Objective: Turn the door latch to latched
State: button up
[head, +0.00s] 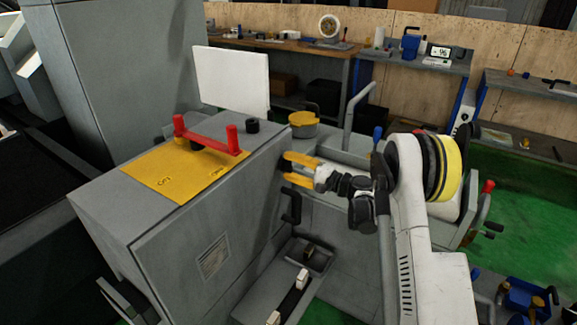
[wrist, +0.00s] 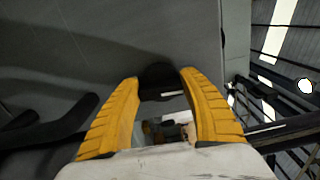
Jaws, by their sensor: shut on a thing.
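My gripper (head: 287,167) is at the right side face of the grey machine housing (head: 190,245). Its two yellow fingers are closed on a dark rounded piece (wrist: 158,76), which shows between the fingertips in the wrist view and looks like the door latch. The fingers hide most of this piece in the head view, so its turn angle cannot be told. A black curved handle (head: 291,206) is on the same face just below the gripper, apart from it. A black bar also shows at the left of the wrist view (wrist: 60,125).
A yellow plate (head: 150,172) with a red handle (head: 207,141) lies on the housing top. A white panel (head: 231,80) stands behind it. A yellow-topped round part (head: 303,120) and a grey upright lever (head: 352,112) are beyond the gripper. Green floor (head: 530,235) is at the right.

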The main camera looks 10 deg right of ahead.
jog(key=shift+n, duration=0.5)
jog(key=o, duration=1.2)
jog(key=v, duration=1.2)
jog(key=shift+a+r, duration=0.1)
